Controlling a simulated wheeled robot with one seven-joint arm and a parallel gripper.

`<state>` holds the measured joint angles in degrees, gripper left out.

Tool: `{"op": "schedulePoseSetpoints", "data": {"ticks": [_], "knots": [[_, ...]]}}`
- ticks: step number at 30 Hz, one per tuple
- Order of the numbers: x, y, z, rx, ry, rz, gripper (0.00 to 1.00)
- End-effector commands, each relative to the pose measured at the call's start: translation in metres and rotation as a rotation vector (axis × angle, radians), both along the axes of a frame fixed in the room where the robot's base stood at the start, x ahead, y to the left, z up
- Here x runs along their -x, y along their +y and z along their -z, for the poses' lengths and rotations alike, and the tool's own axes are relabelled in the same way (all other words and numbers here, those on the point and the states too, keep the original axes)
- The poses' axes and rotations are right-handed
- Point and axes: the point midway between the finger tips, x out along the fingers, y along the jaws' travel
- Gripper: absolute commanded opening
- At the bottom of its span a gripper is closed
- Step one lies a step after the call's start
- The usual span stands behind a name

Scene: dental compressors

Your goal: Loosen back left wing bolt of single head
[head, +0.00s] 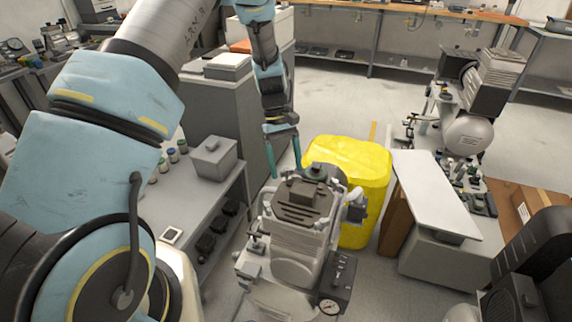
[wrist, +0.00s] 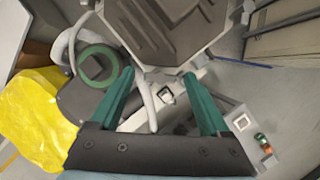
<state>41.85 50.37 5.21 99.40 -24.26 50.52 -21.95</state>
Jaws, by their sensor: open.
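The single-head compressor (head: 292,225) stands below my gripper (head: 286,172) in the head view, with a dark ribbed plate on its grey head. In the wrist view, the ribbed plate (wrist: 160,28) fills the top centre. My gripper (wrist: 158,73) is open, its two teal fingers pointing at the near edge of the head, with nothing held. A small light square-ended part (wrist: 166,96) lies between the fingers, below the head's edge; I cannot tell whether it is the back left wing bolt. A pale curved hose (wrist: 148,100) runs beside it.
A dark cylinder with a green ring (wrist: 97,65) is close to the left finger. A grey bench (head: 205,195) stands to the left, a white-topped cabinet (head: 440,195) to the right.

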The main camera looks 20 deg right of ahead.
Motion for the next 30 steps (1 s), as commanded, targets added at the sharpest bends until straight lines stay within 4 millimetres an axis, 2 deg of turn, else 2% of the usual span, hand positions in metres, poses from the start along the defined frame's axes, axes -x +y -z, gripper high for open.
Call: {"op": "schedulePoseSetpoints", "data": {"ticks": [4, 7, 15, 21, 30], "knots": [[-0.002, 0.000, -0.004, 0.001, 0.000, 0.000, 0.80], [-0.007, 0.000, -0.015, 0.003, -0.002, 0.000, 0.80], [-0.028, 0.001, -0.064, 0.004, -0.004, -0.001, 0.80], [-0.038, 0.001, -0.090, 0.002, -0.002, -0.001, 0.80], [-0.042, 0.002, -0.100, 0.000, 0.000, 0.000, 0.80]]}}
